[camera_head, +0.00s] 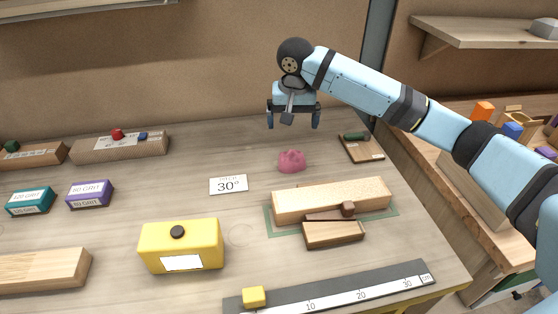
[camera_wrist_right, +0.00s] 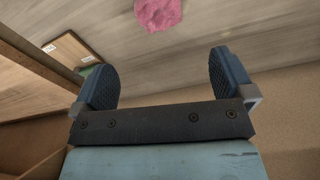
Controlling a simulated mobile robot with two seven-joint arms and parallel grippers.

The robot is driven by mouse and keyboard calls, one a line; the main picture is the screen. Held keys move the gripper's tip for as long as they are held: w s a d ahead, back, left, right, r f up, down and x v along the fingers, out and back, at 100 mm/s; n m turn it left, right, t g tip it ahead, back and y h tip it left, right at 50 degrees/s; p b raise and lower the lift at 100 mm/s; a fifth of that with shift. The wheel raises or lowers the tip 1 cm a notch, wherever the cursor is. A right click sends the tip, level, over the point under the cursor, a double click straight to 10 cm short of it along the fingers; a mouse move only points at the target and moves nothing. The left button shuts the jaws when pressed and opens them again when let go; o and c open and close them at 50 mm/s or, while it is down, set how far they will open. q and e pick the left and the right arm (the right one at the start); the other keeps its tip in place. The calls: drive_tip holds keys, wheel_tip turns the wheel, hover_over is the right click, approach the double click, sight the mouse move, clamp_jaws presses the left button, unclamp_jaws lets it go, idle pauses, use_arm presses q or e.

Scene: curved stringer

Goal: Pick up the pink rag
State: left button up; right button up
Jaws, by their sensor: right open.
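The pink rag (camera_head: 291,161) is a small crumpled lump on the wooden workbench in the head view. It also shows at the top edge of the right wrist view (camera_wrist_right: 158,13), partly cut off. My right gripper (camera_head: 294,121) hangs above and behind the rag, pointing down, with its two fingers spread apart. In the right wrist view the open fingers (camera_wrist_right: 165,78) have nothing between them, and the rag lies beyond them. My left gripper is not in view.
A light wood block (camera_head: 330,199) and a small wooden tool lie in front of the rag. A "30°" card (camera_head: 229,185) is to its left, and a small board with a green item (camera_head: 361,149) to its right. A yellow box (camera_head: 181,246) stands front left. Bare bench surrounds the rag.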

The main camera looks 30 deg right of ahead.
sight(292, 153)
drive_tip(key=f, duration=0.2)
drive_tip(key=f+b, duration=0.1)
drive_tip(key=f, duration=0.4)
drive_tip(key=shift+w+d, duration=0.2)
drive_tip(key=shift+d, duration=0.2)
drive_tip(key=shift+f, duration=0.25)
drive_tip(key=f, duration=0.1)
drive_tip(key=f+b, duration=0.1)
drive_tip(key=f, duration=0.2)
drive_tip(key=shift+w+d+f+b, duration=0.1)
drive_tip(key=shift+w+f+b, duration=0.2)
drive_tip(key=shift+w+b, duration=0.05)
drive_tip(key=shift+w+f, duration=0.1)
drive_tip(key=shift+f, duration=0.25)
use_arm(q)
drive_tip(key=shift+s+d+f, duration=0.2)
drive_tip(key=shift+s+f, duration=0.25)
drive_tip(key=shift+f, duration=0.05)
use_arm(e)
drive_tip(key=c, duration=0.8)
